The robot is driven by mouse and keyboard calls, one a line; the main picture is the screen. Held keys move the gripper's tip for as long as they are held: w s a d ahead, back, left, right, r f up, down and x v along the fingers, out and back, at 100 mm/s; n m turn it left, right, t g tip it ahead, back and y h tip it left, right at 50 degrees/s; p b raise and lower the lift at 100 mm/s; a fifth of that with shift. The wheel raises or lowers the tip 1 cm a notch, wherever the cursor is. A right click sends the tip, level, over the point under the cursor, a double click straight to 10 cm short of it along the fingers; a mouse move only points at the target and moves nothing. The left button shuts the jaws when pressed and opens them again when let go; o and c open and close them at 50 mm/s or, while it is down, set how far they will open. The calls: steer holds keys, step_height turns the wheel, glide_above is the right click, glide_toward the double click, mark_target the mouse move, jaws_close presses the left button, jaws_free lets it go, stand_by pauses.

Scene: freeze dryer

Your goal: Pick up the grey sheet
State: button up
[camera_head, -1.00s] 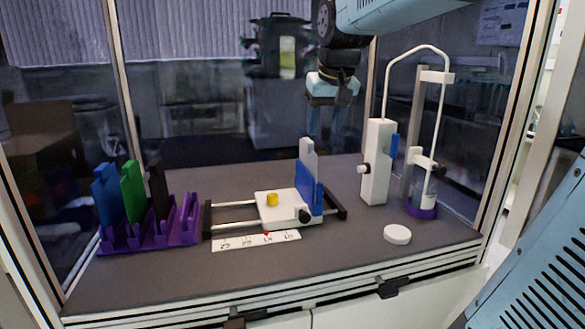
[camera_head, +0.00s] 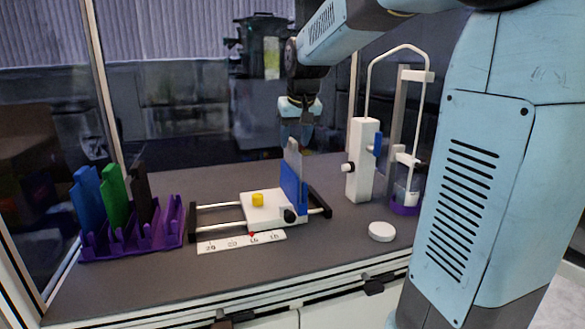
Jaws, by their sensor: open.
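The grey sheet (camera_head: 293,158) stands upright on the white sliding block (camera_head: 265,212), against a blue plate (camera_head: 291,190) at the block's right side. Its upper part sticks up above the blue plate. My gripper (camera_head: 297,137) is pointing down with its jaws open, at the top of the sheet in the picture. The dark fingers are hard to make out against the dark background. I cannot tell whether the sheet's top edge is between them or behind or in front of them.
A purple rack (camera_head: 135,235) holds blue, green and dark plates at the left. A white stand (camera_head: 363,160) with a bent tube is close on the right. A white round lid (camera_head: 381,231) and a ruler (camera_head: 242,242) lie in front. Glass panels enclose the table.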

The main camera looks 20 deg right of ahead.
mark_target(293, 158)
steer(key=shift+a+x, duration=0.2)
steer(key=shift+x, duration=2.5)
steer(key=shift+c, duration=0.4)
jaws_close()
